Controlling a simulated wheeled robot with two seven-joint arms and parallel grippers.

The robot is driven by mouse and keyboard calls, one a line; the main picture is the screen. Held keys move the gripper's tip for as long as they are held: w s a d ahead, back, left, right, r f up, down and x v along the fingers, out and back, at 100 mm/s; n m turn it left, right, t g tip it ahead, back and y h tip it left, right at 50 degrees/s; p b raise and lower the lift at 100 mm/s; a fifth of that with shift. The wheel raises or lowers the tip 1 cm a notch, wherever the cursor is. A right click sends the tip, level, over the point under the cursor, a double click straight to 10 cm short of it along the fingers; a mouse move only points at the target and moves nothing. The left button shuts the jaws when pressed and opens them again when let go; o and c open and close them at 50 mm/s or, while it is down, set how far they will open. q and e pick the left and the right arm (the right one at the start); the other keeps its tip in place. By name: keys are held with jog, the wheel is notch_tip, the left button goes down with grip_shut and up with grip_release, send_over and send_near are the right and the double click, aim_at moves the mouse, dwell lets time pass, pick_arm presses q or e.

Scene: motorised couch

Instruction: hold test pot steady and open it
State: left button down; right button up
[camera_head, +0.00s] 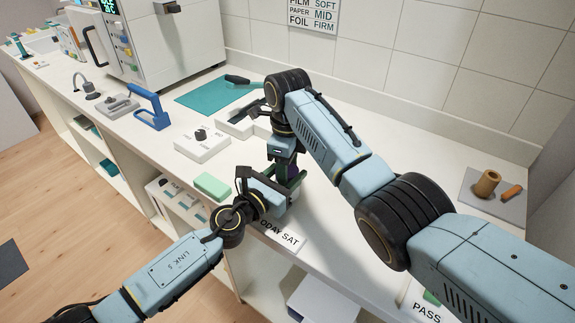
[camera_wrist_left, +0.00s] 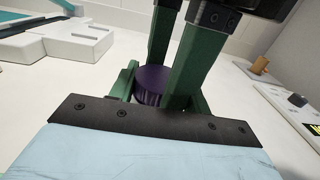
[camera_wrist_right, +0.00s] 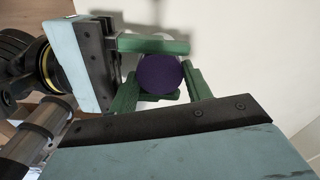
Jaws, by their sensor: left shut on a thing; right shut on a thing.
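The test pot shows as a dark purple lid, clearest in the right wrist view (camera_wrist_right: 160,74), with a thin pale rim beside it. In the left wrist view the lid (camera_wrist_left: 152,80) has ridged sides. My right gripper (camera_head: 289,170) points down from above, its green fingers on both sides of the lid and shut on it. My left gripper (camera_head: 292,186) comes in level and low, its green fingers shut around the pot beneath the lid. The pot looks upright. The fingers hide most of its body, and I cannot tell if the lid has turned.
The pot is at the white counter's front edge, by a "...ODAY SAT" label (camera_head: 281,235). A green block (camera_head: 212,186), white knob box (camera_head: 202,143) and blue stand (camera_head: 152,112) are to the left. A teal mat (camera_head: 212,93) lies behind; a grey tray (camera_head: 510,207) stands far right.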

jog(key=o, duration=1.1)
jog(key=shift+c, duration=0.2)
jog(key=shift+r, duration=0.15)
jog(key=shift+r, duration=2.15)
pick_arm(q)
jog(key=c, duration=0.6)
grip_release()
